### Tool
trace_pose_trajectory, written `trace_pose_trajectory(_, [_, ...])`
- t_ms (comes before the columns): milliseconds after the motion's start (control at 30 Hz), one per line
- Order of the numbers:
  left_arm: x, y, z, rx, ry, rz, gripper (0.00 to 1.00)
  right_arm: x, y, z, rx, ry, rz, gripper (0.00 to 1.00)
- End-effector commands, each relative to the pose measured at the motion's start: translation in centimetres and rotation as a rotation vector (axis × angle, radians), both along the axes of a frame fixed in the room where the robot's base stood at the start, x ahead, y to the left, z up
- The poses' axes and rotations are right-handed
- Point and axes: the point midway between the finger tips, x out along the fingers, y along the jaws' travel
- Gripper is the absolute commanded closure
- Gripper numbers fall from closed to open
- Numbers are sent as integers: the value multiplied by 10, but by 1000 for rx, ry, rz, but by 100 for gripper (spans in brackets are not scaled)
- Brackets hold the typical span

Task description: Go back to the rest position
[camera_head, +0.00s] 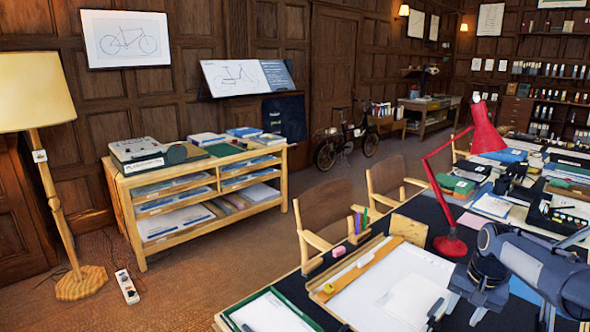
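My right arm comes in from the lower right, over the near drafting desk (295,285). My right gripper (462,306) is at its end, low over the desk beside the white drawing board (385,285). My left gripper is not in view.
A red desk lamp (450,245) stands on the desk just behind my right arm. A green-edged board (270,312) lies at the front. Wooden chairs (325,205) stand behind the desk.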

Motion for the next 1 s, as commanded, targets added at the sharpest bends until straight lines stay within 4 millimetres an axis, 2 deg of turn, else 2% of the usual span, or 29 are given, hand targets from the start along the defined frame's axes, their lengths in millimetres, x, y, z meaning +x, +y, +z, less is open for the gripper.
trace_pose_trajectory(33, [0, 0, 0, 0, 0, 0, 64, -13, 12, 16, 1, -27, 30, 60])
trace_pose_trajectory(167, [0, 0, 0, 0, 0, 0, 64, -55, 51, 47, 16, -102, 128, 60])
trace_pose_trajectory(300, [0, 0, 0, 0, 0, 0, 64, -119, 101, 66, 39, -202, 249, 60])
trace_pose_trajectory(400, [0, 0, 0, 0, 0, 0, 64, -166, 134, 66, 58, -273, 330, 60])
trace_pose_trajectory(500, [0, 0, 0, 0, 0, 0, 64, -207, 162, 55, 76, -339, 398, 60])
trace_pose_trajectory(600, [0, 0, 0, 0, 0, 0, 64, -238, 184, 41, 93, -392, 452, 60])
trace_pose_trajectory(700, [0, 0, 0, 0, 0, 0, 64, -257, 198, 29, 104, -427, 487, 60])
trace_pose_trajectory(800, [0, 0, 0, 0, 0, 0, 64, -266, 205, 22, 109, -445, 505, 60])
trace_pose_trajectory(1000, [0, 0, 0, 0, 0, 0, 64, -269, 207, 20, 112, -448, 511, 60])
